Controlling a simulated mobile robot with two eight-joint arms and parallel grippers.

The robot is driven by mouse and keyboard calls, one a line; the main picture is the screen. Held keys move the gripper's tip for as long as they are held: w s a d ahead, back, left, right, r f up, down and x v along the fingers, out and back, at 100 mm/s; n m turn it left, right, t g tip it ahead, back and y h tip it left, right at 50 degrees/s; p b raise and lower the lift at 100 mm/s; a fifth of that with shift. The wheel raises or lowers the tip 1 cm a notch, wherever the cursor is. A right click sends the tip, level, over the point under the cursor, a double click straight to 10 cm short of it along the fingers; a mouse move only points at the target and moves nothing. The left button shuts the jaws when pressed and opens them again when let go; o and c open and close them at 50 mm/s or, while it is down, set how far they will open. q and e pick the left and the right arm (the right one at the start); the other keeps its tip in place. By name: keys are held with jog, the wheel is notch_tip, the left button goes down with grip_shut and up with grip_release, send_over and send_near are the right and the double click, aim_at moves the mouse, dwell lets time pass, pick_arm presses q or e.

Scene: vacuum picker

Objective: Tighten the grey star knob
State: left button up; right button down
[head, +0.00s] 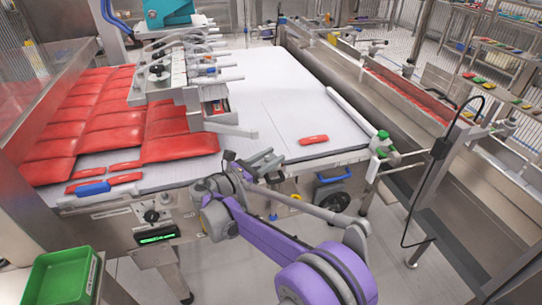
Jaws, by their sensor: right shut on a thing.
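My right gripper (262,166) is at the front edge of the white conveyor table (285,110), at the end of my purple arm. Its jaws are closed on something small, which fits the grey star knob. The knob itself is too small and too covered by the fingers and wrist to make out, so its turn cannot be read. My left gripper is not in view.
Red packs (105,120) cover the table's left side, with a single red pack (313,140) at right. A picker head (175,72) hangs above. A green bin (62,280) is at lower left. A steel channel (400,110) runs along the right.

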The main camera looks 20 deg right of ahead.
aim_at(272, 156)
jog(key=m+g+h+p, duration=0.1)
jog(key=m+g+h, duration=0.1)
jog(key=g, duration=0.3)
jog(key=shift+m, duration=0.8)
jog(key=shift+m+g+p, duration=0.7)
jog(key=shift+m+g, duration=0.6)
jog(key=shift+g, duration=0.9)
jog(key=shift+s+g, duration=0.1)
jog(key=shift+g, duration=0.2)
jog(key=shift+c, duration=1.9)
grip_release()
jog(key=shift+r, duration=0.1)
notch_tip(272, 156, up, 10)
jog(key=shift+f+p, duration=0.1)
jog(key=shift+p, duration=0.45)
